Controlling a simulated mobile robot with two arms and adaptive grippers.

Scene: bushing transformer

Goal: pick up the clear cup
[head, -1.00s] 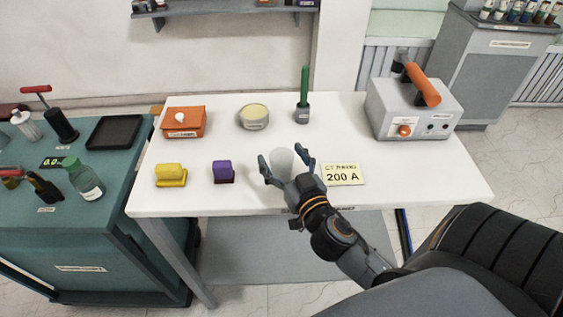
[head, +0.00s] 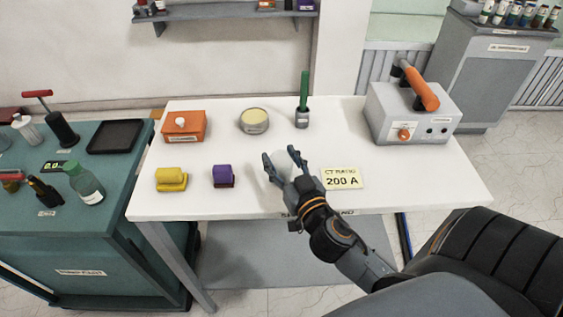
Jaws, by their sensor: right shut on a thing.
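The clear cup (head: 284,164) is a pale, faint shape near the front middle of the white table, hard to make out against the white top. My right gripper (head: 280,156) comes in from the lower right and is shut on the cup, with one finger on each side of it. The fingers and palm hide part of the cup, and I cannot tell whether its base touches the table. My left gripper is not in view.
On the white table (head: 370,200), a "200 A" card (head: 342,178) lies just right of the gripper. A purple block (head: 223,175) and a yellow block (head: 171,179) are to the left. Behind stand an orange box (head: 184,126), a round tin (head: 254,120) and a green-handled tool (head: 304,95).

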